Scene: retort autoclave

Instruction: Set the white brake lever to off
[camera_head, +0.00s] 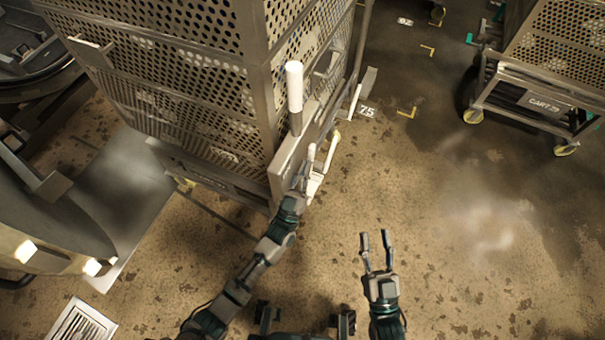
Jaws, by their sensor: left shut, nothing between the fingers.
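A white cylindrical handle (294,85) stands upright on a grey post at the near corner of the perforated cart; it looks like the white brake lever. My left gripper (306,168) is shut and empty, low beside the cart's corner plate and below the white handle in the picture. It is apart from that handle. A thin pale bar (325,165) lies just right of the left gripper; whether they touch I cannot tell. My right gripper (376,243) is open and empty over bare floor, to the right of the cart.
The perforated metal cart (190,65) fills the upper left. A round metal vessel (45,225) is at the left, with a grey plate (125,190) beside it. Another cart (535,95) stands at the upper right. The stained floor (480,240) at the right is clear.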

